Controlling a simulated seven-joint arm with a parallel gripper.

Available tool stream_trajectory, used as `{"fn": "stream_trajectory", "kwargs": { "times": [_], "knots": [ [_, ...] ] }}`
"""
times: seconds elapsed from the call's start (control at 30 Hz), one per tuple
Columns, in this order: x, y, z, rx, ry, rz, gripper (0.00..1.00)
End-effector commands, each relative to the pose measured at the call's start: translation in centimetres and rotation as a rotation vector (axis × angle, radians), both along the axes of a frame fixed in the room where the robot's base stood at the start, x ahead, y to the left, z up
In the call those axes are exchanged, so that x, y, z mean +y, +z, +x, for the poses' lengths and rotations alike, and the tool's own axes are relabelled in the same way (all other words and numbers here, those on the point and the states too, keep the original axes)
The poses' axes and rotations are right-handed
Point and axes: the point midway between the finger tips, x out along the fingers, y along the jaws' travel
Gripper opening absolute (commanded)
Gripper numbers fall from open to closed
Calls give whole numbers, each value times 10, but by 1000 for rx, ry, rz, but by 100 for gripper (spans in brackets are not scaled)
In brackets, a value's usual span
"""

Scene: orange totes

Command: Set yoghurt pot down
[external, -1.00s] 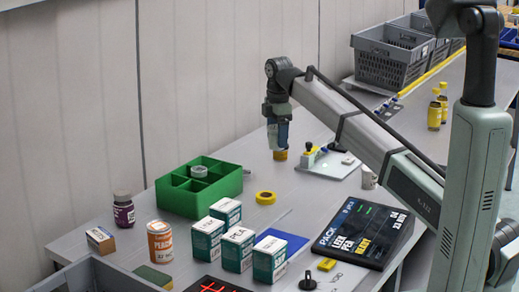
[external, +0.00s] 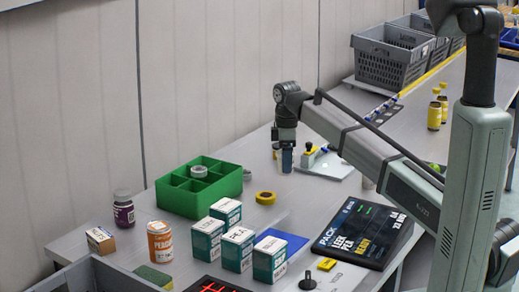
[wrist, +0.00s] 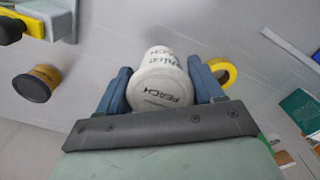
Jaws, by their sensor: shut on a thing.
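The yoghurt pot (wrist: 160,85) is white, with "PEACH" lettering, and sits between the two blue fingers in the wrist view. My gripper (wrist: 160,90) is shut on it. In the external view my gripper (external: 285,170) points down over the grey table, behind the yellow tape roll (external: 265,198) and to the right of the green divided box (external: 199,188). The pot is not clearly seen there, and I cannot tell whether its base touches the table.
A dark-topped pot with a yellow band (wrist: 38,82) stands left of the gripper in the wrist view. A white board with a small device (external: 327,163) is just right of the gripper. Teal-and-white boxes (external: 238,249) and a black display (external: 362,232) stand nearer the front.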

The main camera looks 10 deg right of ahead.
Motion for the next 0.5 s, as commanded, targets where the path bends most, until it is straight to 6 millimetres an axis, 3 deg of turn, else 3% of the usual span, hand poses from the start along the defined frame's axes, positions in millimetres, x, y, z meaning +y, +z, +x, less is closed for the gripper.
{"fn": "stream_trajectory", "kwargs": {
  "times": [0.5],
  "knots": [
    [0,-44,0,-1,1,0,31]
  ]
}}
